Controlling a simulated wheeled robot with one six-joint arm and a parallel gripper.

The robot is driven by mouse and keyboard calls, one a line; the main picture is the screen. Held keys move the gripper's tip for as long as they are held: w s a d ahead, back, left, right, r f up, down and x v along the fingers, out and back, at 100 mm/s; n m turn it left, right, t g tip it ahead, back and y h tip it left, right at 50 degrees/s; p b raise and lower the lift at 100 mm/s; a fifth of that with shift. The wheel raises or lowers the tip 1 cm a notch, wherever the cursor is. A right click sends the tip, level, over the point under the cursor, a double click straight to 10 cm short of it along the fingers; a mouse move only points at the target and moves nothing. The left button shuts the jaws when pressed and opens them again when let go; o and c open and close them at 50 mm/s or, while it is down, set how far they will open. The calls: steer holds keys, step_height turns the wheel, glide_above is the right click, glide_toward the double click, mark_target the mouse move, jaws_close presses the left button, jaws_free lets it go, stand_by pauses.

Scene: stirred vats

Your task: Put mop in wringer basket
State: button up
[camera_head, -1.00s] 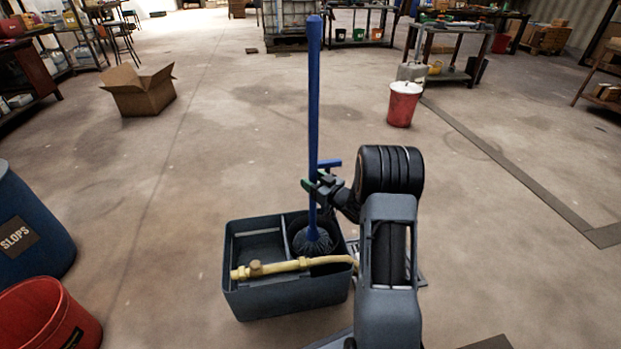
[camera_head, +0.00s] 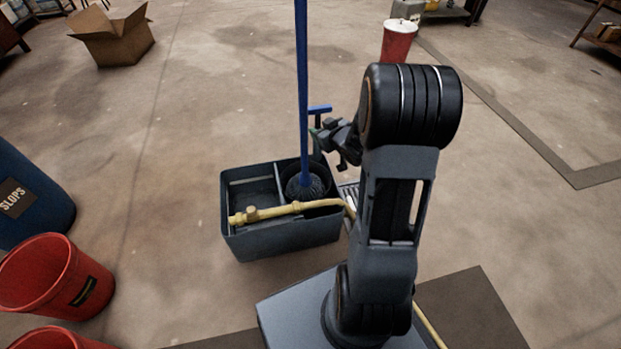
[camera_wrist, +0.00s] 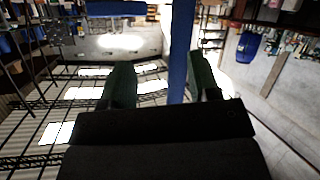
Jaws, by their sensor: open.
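The mop has a long blue handle (camera_head: 303,80) and a dark stringy head (camera_head: 305,187). It stands nearly upright, its head down inside the dark round wringer basket (camera_head: 327,172) at the right side of the grey bucket (camera_head: 280,240). The head's underside is hidden. My gripper (camera_head: 319,137) is open just right of the handle, above the bucket. In the wrist view, the handle (camera_wrist: 179,50) shows between the spread fingers of my gripper (camera_wrist: 162,75), closer to the right finger. A blue T-shaped lever (camera_head: 320,110) rises behind the basket.
A yellow hose with a brass fitting (camera_head: 290,209) lies across the bucket top. Red buckets (camera_head: 55,278) and a blue SLOPS drum (camera_head: 30,195) stand at left. A cardboard box (camera_head: 115,38) and a lidded red bucket (camera_head: 398,40) stand farther back. Floor between is clear.

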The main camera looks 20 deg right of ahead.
steer(key=s+a+r+m+g, duration=0.1)
steer(key=s+a+r+g, duration=0.2)
steer(key=s, duration=0.8)
steer(key=s+a+r+m+g, duration=0.2)
steer(key=s+a+r+g, duration=0.1)
steer(key=s+a+g, duration=0.5)
steer(key=s+a, duration=0.3)
steer(key=a, duration=0.1)
steer(key=shift+h, duration=0.4)
steer(key=shift+s, duration=0.1)
